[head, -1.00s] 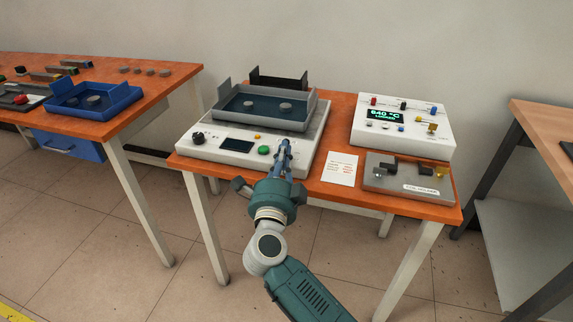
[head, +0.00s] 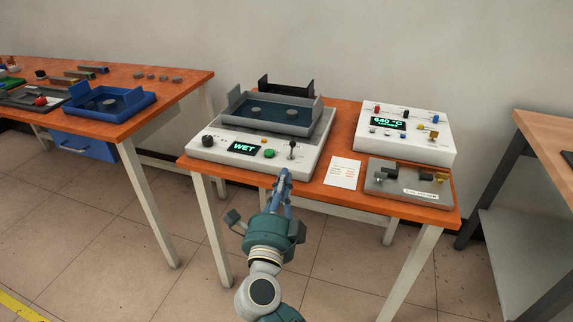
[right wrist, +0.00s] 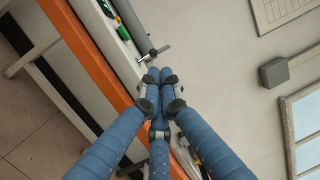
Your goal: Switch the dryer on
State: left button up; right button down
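The dryer (head: 220,154) is a white unit on the orange table, with a grey tray (head: 312,124) on top. Its display (head: 243,147) is lit and reads "WET". A black knob (head: 208,141), a green button (head: 270,154) and an upright lever switch (head: 292,148) are on its front panel. The lever also shows in the right wrist view (right wrist: 153,52), just beyond my fingertips. My right gripper (head: 284,172) is in front of the panel, below and apart from the lever. Its fingertips (right wrist: 159,76) are together, with nothing held. My left gripper is not in view.
A white control box (head: 430,145) reading "840 °C" stands at the right of the orange table (head: 413,211). A blue tray (head: 75,104) is on the left table.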

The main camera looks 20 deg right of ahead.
jog(key=shift+r+v, duration=0.2)
jog(key=shift+v, duration=1.4)
jog(key=shift+d, duration=0.1)
